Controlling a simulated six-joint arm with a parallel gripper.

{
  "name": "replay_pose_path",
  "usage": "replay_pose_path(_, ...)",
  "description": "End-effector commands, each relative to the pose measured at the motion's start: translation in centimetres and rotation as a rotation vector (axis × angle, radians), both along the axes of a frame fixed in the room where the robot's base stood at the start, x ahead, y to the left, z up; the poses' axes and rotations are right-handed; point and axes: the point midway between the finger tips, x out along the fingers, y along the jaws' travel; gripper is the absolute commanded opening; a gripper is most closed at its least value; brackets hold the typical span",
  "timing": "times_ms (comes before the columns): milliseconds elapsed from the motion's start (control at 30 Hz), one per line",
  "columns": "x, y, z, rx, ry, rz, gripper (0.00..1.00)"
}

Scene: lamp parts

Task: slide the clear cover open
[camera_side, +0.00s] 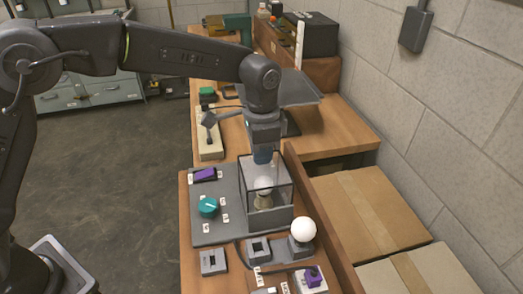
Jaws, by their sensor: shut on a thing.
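The clear cover (283,182) is a see-through box with dark edges, standing on the right part of the grey panel (233,213). A pale bulb-like part in a holder shows through its walls. My gripper (264,160) points straight down at the top of the clear cover and is shut on it. The fingertips are small in this view, and their exact contact with the cover is hard to see. I cannot tell how far the cover is slid open.
A teal knob (208,207) and a purple switch (205,174) sit on the panel, left of the cover. A white ball-shaped bulb (303,230) stands in a grey socket in front. A wooden ledge (317,216) runs close along the right. Cardboard boxes (369,214) lie beyond it.

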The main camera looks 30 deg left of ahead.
Motion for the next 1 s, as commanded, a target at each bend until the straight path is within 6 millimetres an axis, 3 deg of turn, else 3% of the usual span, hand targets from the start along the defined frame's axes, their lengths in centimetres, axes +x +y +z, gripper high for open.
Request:
replay_pose_path(500, 8.5, 8.3, 0.0, -0.002, -0.004, 0.002, 0.00)
replay_pose_path(900, 9.3, 9.2, 0.1, -0.001, -0.011, 0.001, 0.00)
replay_pose_path(933, 9.3, 9.2, 0.1, -0.001, -0.011, 0.001, 0.18)
replay_pose_path(1000, 9.2, 9.2, 0.1, 0.000, -0.010, 0.001, 0.24)
